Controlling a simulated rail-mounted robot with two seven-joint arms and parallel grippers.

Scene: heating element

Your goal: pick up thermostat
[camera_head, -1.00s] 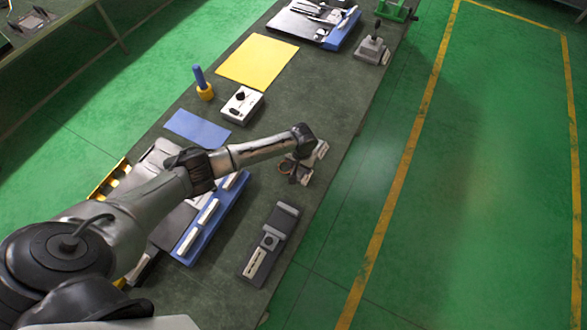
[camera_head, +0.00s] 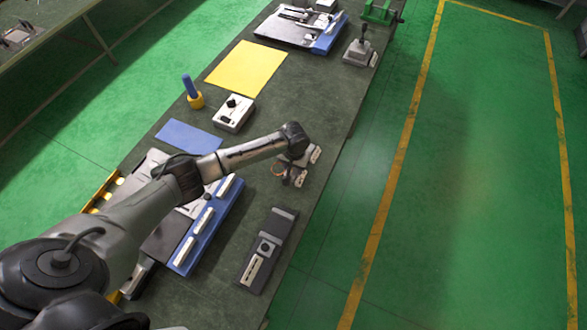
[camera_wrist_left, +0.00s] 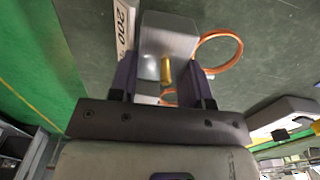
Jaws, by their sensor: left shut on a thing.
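The thermostat (camera_wrist_left: 168,42) is a grey metallic box with a brass stem and an orange copper loop. In the left wrist view it sits between the two dark fingers of my left gripper (camera_wrist_left: 162,92), which is shut on it. A white strip marked 200 (camera_wrist_left: 124,25) shows beside the box. In the head view my left gripper (camera_head: 297,172) is at the right edge of the bench, mostly hidden by its own wrist. The copper loop (camera_head: 279,170) shows just left of it. I cannot tell whether the thermostat is clear of the bench. My right gripper is out of view.
A dark grey device (camera_head: 267,252) lies on the bench (camera_head: 215,290) nearer me. A blue tray with white bars (camera_head: 208,228) is under my left arm. A blue mat (camera_head: 190,137), a white box with a knob (camera_head: 234,113) and a yellow mat (camera_head: 246,68) lie farther off.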

